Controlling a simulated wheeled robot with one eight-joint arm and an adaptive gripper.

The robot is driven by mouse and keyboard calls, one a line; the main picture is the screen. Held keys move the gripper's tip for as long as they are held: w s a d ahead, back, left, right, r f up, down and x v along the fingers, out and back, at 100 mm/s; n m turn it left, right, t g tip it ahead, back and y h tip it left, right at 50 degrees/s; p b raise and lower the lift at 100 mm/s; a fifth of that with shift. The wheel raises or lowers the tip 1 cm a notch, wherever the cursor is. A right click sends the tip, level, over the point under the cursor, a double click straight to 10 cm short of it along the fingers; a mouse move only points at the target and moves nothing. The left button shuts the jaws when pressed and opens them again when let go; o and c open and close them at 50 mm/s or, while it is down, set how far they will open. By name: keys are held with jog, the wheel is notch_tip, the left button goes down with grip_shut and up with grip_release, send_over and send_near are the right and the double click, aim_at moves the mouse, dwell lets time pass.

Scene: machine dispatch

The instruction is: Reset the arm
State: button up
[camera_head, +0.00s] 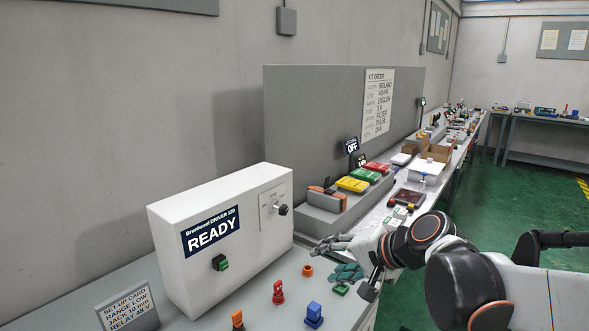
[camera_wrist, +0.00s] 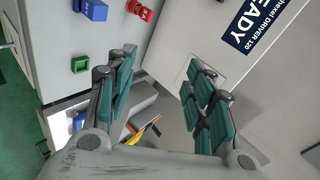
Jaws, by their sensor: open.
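My gripper (camera_head: 335,258) is open above the bench beside the white driver box, at the end of my arm, which reaches in from the right. In the wrist view, my gripper (camera_wrist: 163,60) shows two spread fingers with green pads and nothing between them. The box also shows at the upper right of the wrist view (camera_wrist: 225,60).
An orange ring (camera_head: 307,270), a red part (camera_head: 278,292), a blue part (camera_head: 314,314) and an orange part (camera_head: 237,320) stand on the near bench. A set-up card (camera_head: 128,308) is at lower left. Behind are coloured boxes (camera_head: 352,184) and a grey partition (camera_head: 320,120).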

jog(key=s+d+f+n+h, duration=0.2)
jog(key=s+d, duration=0.4)
jog(key=s, duration=0.3)
jog(key=s+d+f+n+h, duration=0.2)
jog(key=s+d+n+h, duration=0.2)
jog(key=s, duration=0.6)
jog(key=shift+d+n+g+h, duration=0.3)
jog(key=shift+d+n+h, duration=0.1)
jog(key=shift+d+h, duration=0.4)
jog(key=shift+f, duration=0.1)
